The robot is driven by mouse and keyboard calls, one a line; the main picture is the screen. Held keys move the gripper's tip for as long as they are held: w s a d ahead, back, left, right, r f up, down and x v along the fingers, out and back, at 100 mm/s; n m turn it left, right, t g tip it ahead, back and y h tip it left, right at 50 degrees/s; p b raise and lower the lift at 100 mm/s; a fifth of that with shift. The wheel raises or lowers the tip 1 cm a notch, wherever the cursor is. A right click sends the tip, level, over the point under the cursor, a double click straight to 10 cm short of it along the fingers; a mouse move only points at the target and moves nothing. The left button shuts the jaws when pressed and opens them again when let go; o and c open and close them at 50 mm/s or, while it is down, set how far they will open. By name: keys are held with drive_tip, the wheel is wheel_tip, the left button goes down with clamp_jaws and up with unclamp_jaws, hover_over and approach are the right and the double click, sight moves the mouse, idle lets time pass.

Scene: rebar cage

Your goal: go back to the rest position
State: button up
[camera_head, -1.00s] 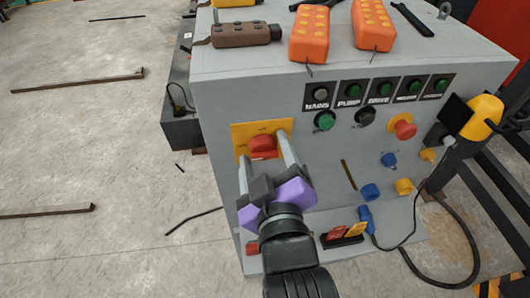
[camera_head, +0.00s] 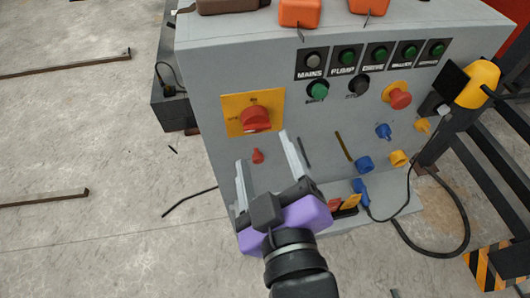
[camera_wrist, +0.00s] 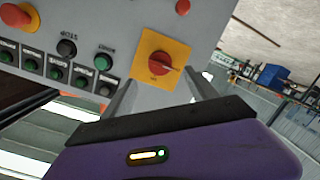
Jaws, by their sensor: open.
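My gripper (camera_head: 262,168) is open and empty, with its two grey fingers apart and its purple body below them in the head view. It is in front of the grey control box (camera_head: 222,78), below the red rotary switch (camera_head: 256,118) on its yellow plate. The wrist view shows the same red switch (camera_wrist: 160,63) beyond the fingers, with a clear gap to it. A small red part (camera_head: 257,156) on the box face shows between the fingers in the head view.
The box face carries a red mushroom button (camera_head: 398,97), several green buttons and blue and yellow connectors (camera_head: 365,164). Orange pendants (camera_head: 300,12) lie on top. A black cable (camera_head: 466,232) loops at the right. Open concrete floor (camera_head: 80,140) lies at the left.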

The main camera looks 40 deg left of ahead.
idle(0.3)
wheel_tip(320, 180, up, 4)
drive_tip(key=w+d+m+t+y, duration=0.1)
drive_tip(key=d+m+t, duration=0.1)
drive_tip(key=m+t, duration=0.1)
drive_tip(key=s+d+f+m+t+h, duration=0.1)
drive_tip(key=d+f+m+t+h, duration=0.2)
drive_tip(key=d, duration=0.6)
drive_tip(key=s+d+f+m+t+h, duration=0.1)
drive_tip(key=d+f+m+h, duration=0.1)
drive_tip(key=d+f+m, duration=0.35)
drive_tip(key=s+d+f+m+g+h, duration=0.1)
drive_tip(key=s+d+f+h, duration=0.3)
drive_tip(key=s+d, duration=0.4)
drive_tip(key=s+d+f+m+g+h, duration=0.2)
drive_tip(key=s+d+f+m+h, duration=0.2)
drive_tip(key=d, duration=0.8)
drive_tip(key=s+f, duration=0.2)
drive_tip(key=s, duration=0.2)
drive_tip(key=shift+s, duration=0.25)
drive_tip(key=shift+d, duration=0.1)
